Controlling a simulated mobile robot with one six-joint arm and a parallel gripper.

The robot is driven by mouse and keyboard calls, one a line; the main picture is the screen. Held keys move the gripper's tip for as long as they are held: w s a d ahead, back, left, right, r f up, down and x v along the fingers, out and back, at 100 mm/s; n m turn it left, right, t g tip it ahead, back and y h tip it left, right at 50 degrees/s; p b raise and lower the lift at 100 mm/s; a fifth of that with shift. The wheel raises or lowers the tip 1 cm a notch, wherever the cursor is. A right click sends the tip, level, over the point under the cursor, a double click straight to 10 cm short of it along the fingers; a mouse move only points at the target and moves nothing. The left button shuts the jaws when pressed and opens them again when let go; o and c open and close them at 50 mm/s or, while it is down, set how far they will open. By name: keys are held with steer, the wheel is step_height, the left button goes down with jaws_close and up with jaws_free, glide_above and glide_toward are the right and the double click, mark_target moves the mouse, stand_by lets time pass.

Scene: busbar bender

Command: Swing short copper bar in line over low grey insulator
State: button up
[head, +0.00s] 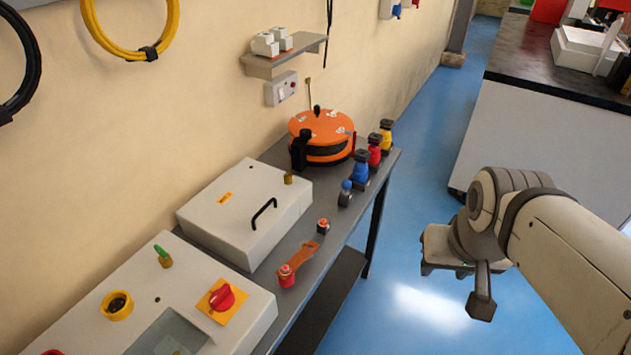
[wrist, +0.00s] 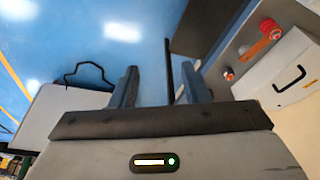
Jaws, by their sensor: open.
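The short copper bar (head: 302,254) lies at the front edge of the grey bench, with one end at a red insulator (head: 286,279). Its other end points toward a small dark grey block with an orange-red top (head: 323,227), seemingly the low grey insulator. The bar's free end looks short of the block, not over it. The wrist view shows the bar (wrist: 256,47) and the block (wrist: 229,74) at upper right. My gripper (head: 456,284) is open and empty, out over the floor to the right of the bench. Its two fingers (wrist: 160,72) stand apart in the wrist view.
A light grey box with a black handle (head: 238,212) stands behind the bar. A control panel with a red knob (head: 221,298) is at the near end. An orange round device (head: 321,136) and blue, red (head: 374,150) and yellow posts stand farther along. Blue floor is clear.

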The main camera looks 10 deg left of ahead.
steer(key=shift+o, duration=1)
steer(key=w+a+m+g, duration=0.1)
steer(key=w+a, duration=0.4)
steer(key=w, duration=0.1)
steer(key=shift+w+a+f+m, duration=0.15)
steer(key=shift+w+f+m, duration=0.15)
steer(key=m+g+p, duration=0.2)
steer(key=m, duration=0.3)
glide_toward(299, 252)
steer(key=shift+s+d+f, duration=0.25)
steer(key=shift+d, duration=0.2)
step_height(299, 252, down, 7)
steer(key=shift+r+p, duration=0.1)
steer(key=shift+p, duration=0.25)
jaws_close()
steer(key=shift+w+a+n+b, duration=0.3)
steer(key=shift+a+n, duration=0.1)
steer(key=shift+n, duration=0.7)
